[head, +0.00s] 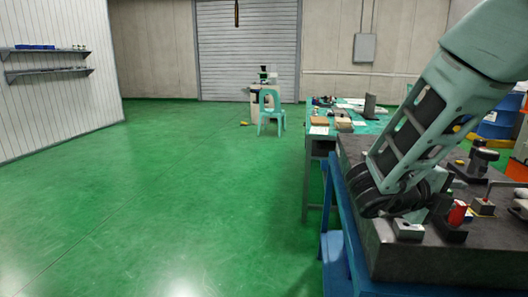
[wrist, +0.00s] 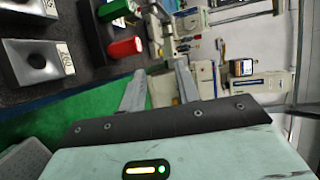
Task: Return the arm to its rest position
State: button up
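My arm (head: 425,125) reaches in from the upper right of the head view and bends down over the dark stone-topped table. My gripper (wrist: 160,68) shows in the wrist view with its two grey fingers apart and nothing between them. In the head view I cannot make out the fingers. In the wrist view a red-ended piece (wrist: 125,47) and a green-ended piece (wrist: 112,10) lie to the upper left of the fingers, apart from them. The red piece also shows in the head view (head: 457,213), just right of my arm.
The stone slab (head: 425,262) holds several small blocks and tools beside my arm. A green-topped bench (head: 372,127) with parts stands behind it. A chair (head: 271,113) is farther back. Blue drums (head: 497,126) stand at right. The green floor (head: 190,190) at left is clear.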

jog(key=w+a+f+n+t+y, duration=0.2)
jog(key=w+a+n+t+y, duration=0.6)
jog(key=a+n, duration=0.35)
jog(key=s+a+n+g+y+p, duration=0.15)
jog(key=s+a+n+y, duration=0.35)
jog(key=a+n+y, duration=0.7)
jog(key=s+a+f+n+g, duration=0.1)
jog(key=s+a+n+g, duration=0.3)
jog(key=s, duration=0.3)
jog(key=s+a+f+n+g, duration=0.2)
jog(key=s+a+n, duration=0.2)
jog(key=s+n, duration=0.3)
jog(key=s+d+n+g+h, duration=0.3)
jog(key=s+d+n, duration=0.3)
jog(key=s, duration=0.4)
jog(key=shift+f+n+h+p, duration=0.45)
jog(key=shift+n+h, duration=0.15)
jog(key=shift+n, duration=0.25)
